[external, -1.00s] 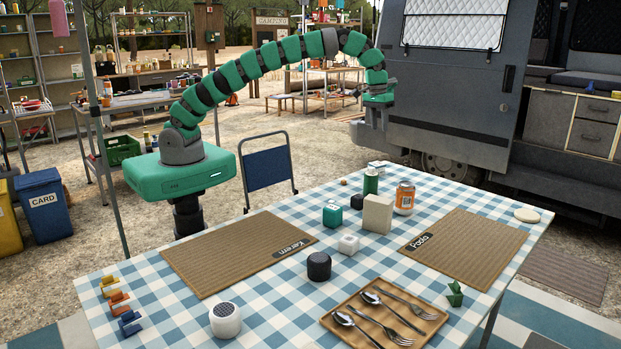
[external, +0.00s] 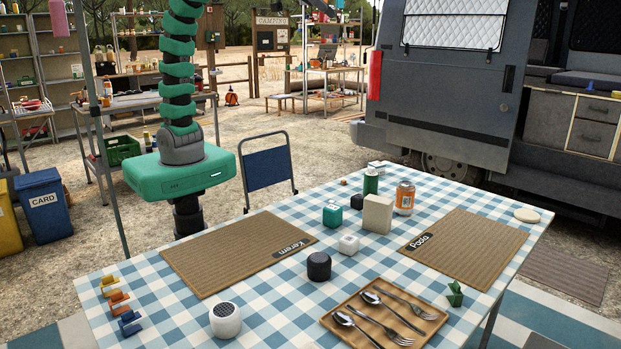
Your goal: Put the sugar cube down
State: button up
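My gripper is out of view; my arm (external: 180,95) rises straight up from its green base and leaves the top of the picture. I cannot pick out a sugar cube with certainty, and whether my gripper holds one is hidden. A small white block-like thing (external: 375,168) lies at the table's far edge, too small to identify. The checked table (external: 270,306) carries these things.
A green can (external: 371,181), an orange can (external: 405,197), a cream block (external: 377,214) and a teal cube (external: 332,215) stand close together. Two woven mats (external: 235,255) (external: 468,248), a cutlery tray (external: 350,336) and dark (external: 318,266) and white (external: 225,320) round items are also there. A folding chair (external: 268,170) stands behind.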

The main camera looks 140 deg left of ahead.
jog(key=s+d+r+m+t+h, duration=0.2)
jog(key=s+d+r+m+t, duration=0.3)
jog(key=s+d+r, duration=0.8)
jog(key=shift+s+d, duration=0.15)
jog(key=shift+d, duration=1.05)
jog(key=shift+o, duration=0.5)
